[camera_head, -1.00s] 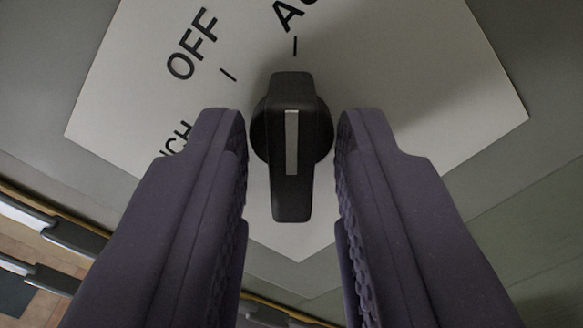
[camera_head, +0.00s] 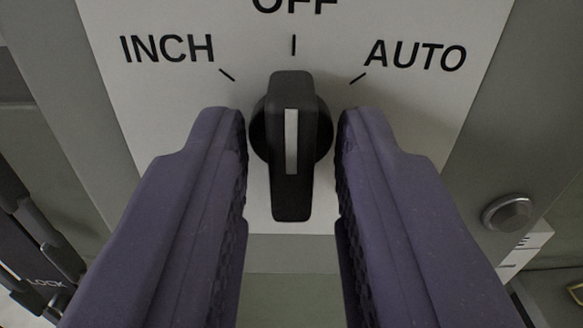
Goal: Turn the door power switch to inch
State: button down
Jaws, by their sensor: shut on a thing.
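The door power switch is a black knob (camera_head: 292,192) with a white pointer line, in the middle of the view. The line points straight up at the tick below the partly cut-off OFF label (camera_head: 295,7). The INCH label (camera_head: 167,48) with its tick is at upper left, and the AUTO label (camera_head: 415,56) with its tick is at upper right. My gripper (camera_head: 291,135) has its purple fingers on either side of the knob and is shut on it. The fingers hide part of the label plate.
The white label plate (camera_head: 440,120) sits on a grey panel. A round metal button (camera_head: 507,212) is at the right. Dark handles (camera_head: 45,240) and a part marked LOCK show at lower left.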

jog(key=n+p, duration=0.2)
jog(key=n, duration=0.3)
jog(key=shift+n+p, duration=1.15)
jog(key=shift+n, duration=1.15)
jog(key=c, duration=1.2)
grip_release()
jog(key=shift+o, duration=0.2)
jog(key=shift+a, duration=0.1)
jog(key=s, duration=0.7)
jog(key=shift+s+a+p, duration=0.15)
jog(key=shift+s+p, duration=0.15)
jog(key=shift+s, duration=0.1)
